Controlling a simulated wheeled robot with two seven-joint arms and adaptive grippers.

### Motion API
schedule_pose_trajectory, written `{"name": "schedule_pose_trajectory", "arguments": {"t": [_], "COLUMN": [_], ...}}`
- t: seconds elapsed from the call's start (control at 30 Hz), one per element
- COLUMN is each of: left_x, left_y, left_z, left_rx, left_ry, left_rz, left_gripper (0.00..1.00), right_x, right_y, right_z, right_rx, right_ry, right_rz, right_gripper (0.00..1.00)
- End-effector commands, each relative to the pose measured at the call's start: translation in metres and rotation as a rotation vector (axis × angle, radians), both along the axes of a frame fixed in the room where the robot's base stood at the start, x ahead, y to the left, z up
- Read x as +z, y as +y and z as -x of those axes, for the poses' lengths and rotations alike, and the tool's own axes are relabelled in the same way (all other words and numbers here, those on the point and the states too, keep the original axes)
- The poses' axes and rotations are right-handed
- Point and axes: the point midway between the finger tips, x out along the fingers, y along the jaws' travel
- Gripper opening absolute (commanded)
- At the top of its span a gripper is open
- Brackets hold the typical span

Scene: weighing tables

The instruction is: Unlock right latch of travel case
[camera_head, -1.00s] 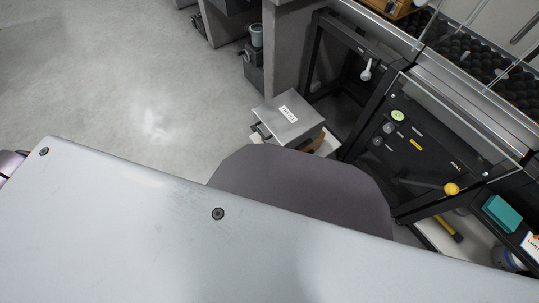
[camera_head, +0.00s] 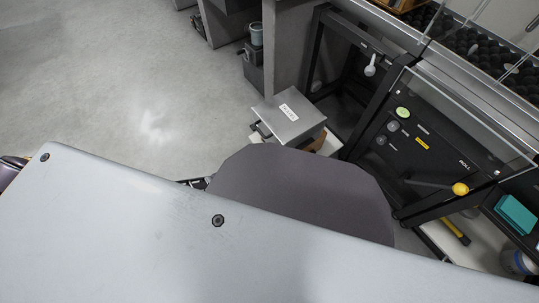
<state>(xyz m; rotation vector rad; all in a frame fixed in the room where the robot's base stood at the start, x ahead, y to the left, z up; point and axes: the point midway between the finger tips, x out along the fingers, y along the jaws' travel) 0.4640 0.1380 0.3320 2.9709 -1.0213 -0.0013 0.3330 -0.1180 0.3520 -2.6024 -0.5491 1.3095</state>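A grey box (camera_head: 290,118) with a white label on its flat top stands low, beyond the rounded dark grey shape in the middle. It may be the travel case, but I cannot be sure. A dark handle-like part shows at its left side. No latch can be made out, and its lower near side is hidden. Neither gripper can be made out. A small dark piece shows just above the edge of the large pale surface, too little to identify.
A black frame with a panel and a yellow knob (camera_head: 460,189) stands at right. A teal block (camera_head: 515,214) lies on a shelf at the right edge. A grey canister (camera_head: 256,34) stands behind the box. Open floor lies at upper left.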

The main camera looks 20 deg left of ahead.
Motion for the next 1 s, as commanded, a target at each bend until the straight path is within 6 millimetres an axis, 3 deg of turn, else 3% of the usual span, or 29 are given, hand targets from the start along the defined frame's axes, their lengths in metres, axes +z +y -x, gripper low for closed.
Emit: {"name": "schedule_pose_trajectory", "arguments": {"t": [0.37, 0.63, 1.0], "left_x": [0.0006, 0.0004, 0.0005], "left_y": [-0.002, -0.0018, -0.0016], "left_z": [-0.0027, -0.0026, -0.0024], "left_rx": [0.0, 0.0, 0.001], "left_ry": [-0.001, 0.0, -0.009], "left_rz": [0.001, 0.0, -0.012], "left_gripper": [0.34, 0.01, 0.0], "right_x": [0.0032, 0.0047, 0.0032], "right_y": [0.0, 0.0, -0.0004], "right_z": [-0.0057, -0.0062, -0.0015], "right_rx": [0.002, 0.003, 0.003], "right_ry": [-0.013, -0.015, -0.004], "right_rz": [0.0, 0.001, 0.004], "right_gripper": [0.4, 0.4, 0.4]}}
